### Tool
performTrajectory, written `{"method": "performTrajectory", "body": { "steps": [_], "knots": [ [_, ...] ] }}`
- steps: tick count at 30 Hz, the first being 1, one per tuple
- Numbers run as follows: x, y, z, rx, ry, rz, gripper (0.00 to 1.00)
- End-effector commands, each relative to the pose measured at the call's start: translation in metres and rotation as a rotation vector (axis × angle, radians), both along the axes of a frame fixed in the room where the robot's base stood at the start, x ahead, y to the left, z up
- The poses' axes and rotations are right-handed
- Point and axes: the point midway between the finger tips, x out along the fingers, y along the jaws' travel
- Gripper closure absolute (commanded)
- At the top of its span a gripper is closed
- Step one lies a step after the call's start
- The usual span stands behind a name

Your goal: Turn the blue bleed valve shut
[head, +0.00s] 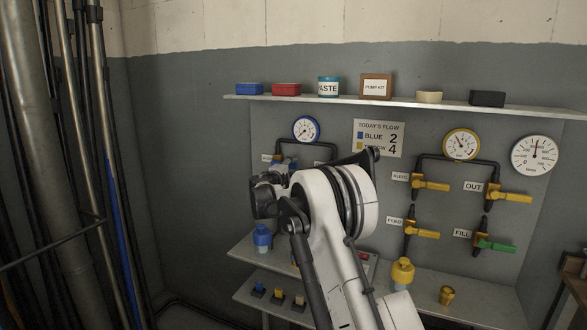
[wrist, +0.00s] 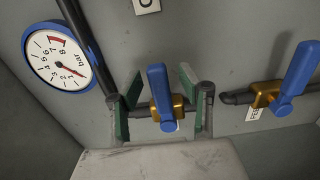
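In the wrist view, a valve with a blue handle (wrist: 158,88) and brass body (wrist: 179,104) lies between the fingers of my gripper (wrist: 160,103). Its label is mostly hidden, but its place near the blue-rimmed gauge (wrist: 60,57) fits the bleed valve. The handle points up in the picture, across the pipe. My gripper is open, with a green-padded finger on each side and a visible gap to the handle.
A second blue-handled valve (wrist: 295,78), labelled FEED, sits close by on the right in the wrist view. Yellow-handled valves (head: 432,185) and a green-handled one (head: 496,246) are farther right in the head view. A shelf (head: 400,102) with boxes runs above; a ledge (head: 455,290) lies below.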

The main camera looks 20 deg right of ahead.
Motion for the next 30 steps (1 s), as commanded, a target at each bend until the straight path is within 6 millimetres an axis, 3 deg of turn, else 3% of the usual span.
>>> {"method": "performTrajectory", "body": {
  "steps": [15, 30],
  "knots": [
    [-0.066, 0.066, 0.000, 0.000, 0.000, 0.002, 0.62],
    [-0.077, 0.076, 0.000, 0.001, -0.001, 0.000, 0.62]
  ]
}}
